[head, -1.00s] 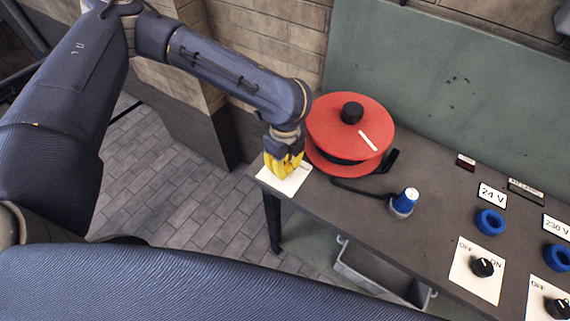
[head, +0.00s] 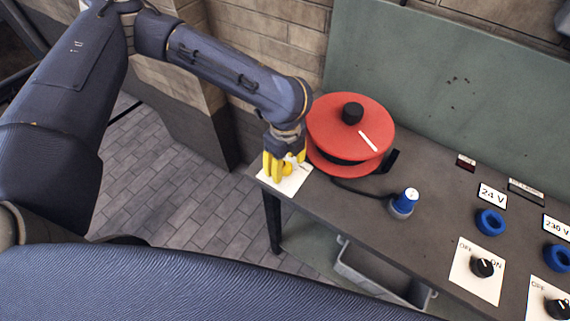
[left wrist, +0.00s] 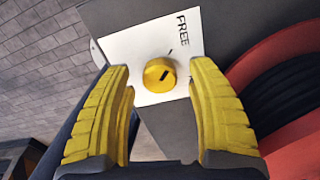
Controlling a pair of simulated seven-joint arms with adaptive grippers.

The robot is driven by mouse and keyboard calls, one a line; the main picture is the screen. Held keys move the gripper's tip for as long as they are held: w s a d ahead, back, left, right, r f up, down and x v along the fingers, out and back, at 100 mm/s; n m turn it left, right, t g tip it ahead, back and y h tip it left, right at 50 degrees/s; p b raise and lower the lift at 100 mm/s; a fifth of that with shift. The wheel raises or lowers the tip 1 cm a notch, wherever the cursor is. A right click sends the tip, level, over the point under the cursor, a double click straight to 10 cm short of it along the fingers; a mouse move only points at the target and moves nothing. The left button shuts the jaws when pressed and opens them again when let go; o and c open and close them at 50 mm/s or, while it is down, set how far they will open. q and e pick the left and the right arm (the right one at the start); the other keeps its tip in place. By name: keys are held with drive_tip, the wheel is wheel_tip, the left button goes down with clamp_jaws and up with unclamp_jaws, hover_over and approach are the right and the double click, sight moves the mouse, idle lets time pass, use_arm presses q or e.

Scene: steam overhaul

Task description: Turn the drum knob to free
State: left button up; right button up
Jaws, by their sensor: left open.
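The drum knob (left wrist: 159,75) is yellow with a dark pointer line and sits on a white label plate (left wrist: 125,48) reading "FREE" along one edge. In the left wrist view the pointer line does not aim straight at the word. My left gripper (head: 283,170) is open, its yellow fingers on either side of the knob in the head view. In the left wrist view the fingers (left wrist: 165,98) stand apart, with the knob between and beyond their tips. I see no contact. The red cable drum (head: 340,122) stands just right of the gripper. My right gripper is not in view.
A blue plug (head: 405,200) on a black cable stands on the grey bench (head: 350,205). Blue sockets (head: 490,222) and black OFF/ON switches (head: 482,267) are at the right. A grey bin (head: 365,272) is below the bench.

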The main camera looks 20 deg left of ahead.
sight(285, 165)
use_arm(q)
wheel_tip(285, 165, up, 12)
drive_tip(key=shift+f, duration=0.2)
idle(0.4)
